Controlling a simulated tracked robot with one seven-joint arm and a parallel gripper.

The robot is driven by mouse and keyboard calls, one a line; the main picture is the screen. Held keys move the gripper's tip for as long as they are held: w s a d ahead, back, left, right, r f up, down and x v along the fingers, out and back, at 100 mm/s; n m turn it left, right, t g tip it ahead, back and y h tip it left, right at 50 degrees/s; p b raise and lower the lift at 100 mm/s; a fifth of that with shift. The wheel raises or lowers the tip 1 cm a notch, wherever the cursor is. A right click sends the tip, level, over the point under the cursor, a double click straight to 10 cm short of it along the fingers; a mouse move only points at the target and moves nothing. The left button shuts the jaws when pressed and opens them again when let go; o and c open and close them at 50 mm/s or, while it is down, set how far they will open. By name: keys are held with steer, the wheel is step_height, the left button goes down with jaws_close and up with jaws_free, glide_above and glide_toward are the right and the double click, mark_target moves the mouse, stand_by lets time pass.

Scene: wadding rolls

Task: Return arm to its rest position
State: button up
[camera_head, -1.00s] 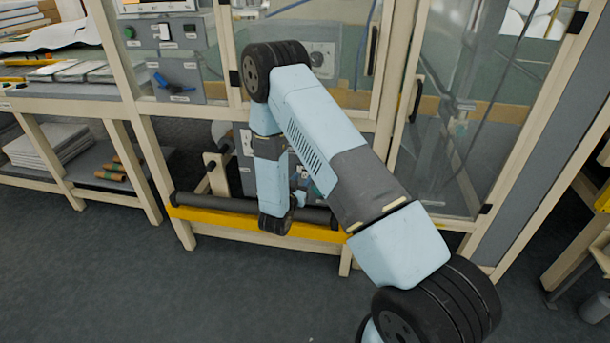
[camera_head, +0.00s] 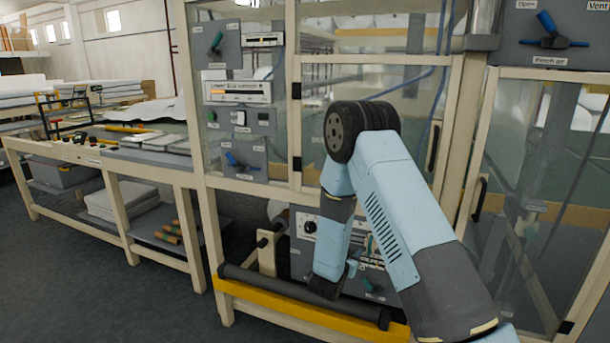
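My arm (camera_head: 395,205) reaches in from the lower right, bends at a dark ribbed joint (camera_head: 362,130) and hangs down in a light blue and grey forearm (camera_head: 333,235). The forearm's lower end shows in front of the machine, near a dark roller (camera_head: 300,292). I cannot tell whether it touches anything there. My gripper's fingers do not show; the end of the arm is turned away or hidden behind the forearm.
A cream-framed machine with glass doors stands close behind the arm. A yellow bar (camera_head: 305,312) runs along its low front. A workbench (camera_head: 150,160) with papers extends left, stacked white sheets (camera_head: 120,200) below. Dark floor (camera_head: 110,290) at lower left is clear.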

steer(key=s+r+n+g+y, duration=0.2)
steer(key=s+r+y, duration=0.2)
steer(key=r, duration=0.9)
steer(key=s+r+n+g+y, duration=0.15)
steer(key=s+r+y, duration=0.3)
steer(key=r, duration=0.95)
steer(key=s+d+r+n+g, duration=0.1)
steer(key=s+d+r, duration=0.1)
steer(key=s, duration=0.8)
steer(key=s+d+r+n+g, duration=0.1)
steer(key=s+d+r+g, duration=0.1)
steer(key=s, duration=0.9)
steer(key=s+d+r+n+g, duration=0.1)
steer(key=s+d+r+g, duration=0.1)
steer(key=s, duration=0.9)
step_height(320, 180, up, 2)
steer(key=shift+s+d+n+h, duration=0.2)
steer(key=shift+d+n+h, duration=0.15)
steer(key=shift+d, duration=0.25)
steer(key=shift+c, duration=0.3)
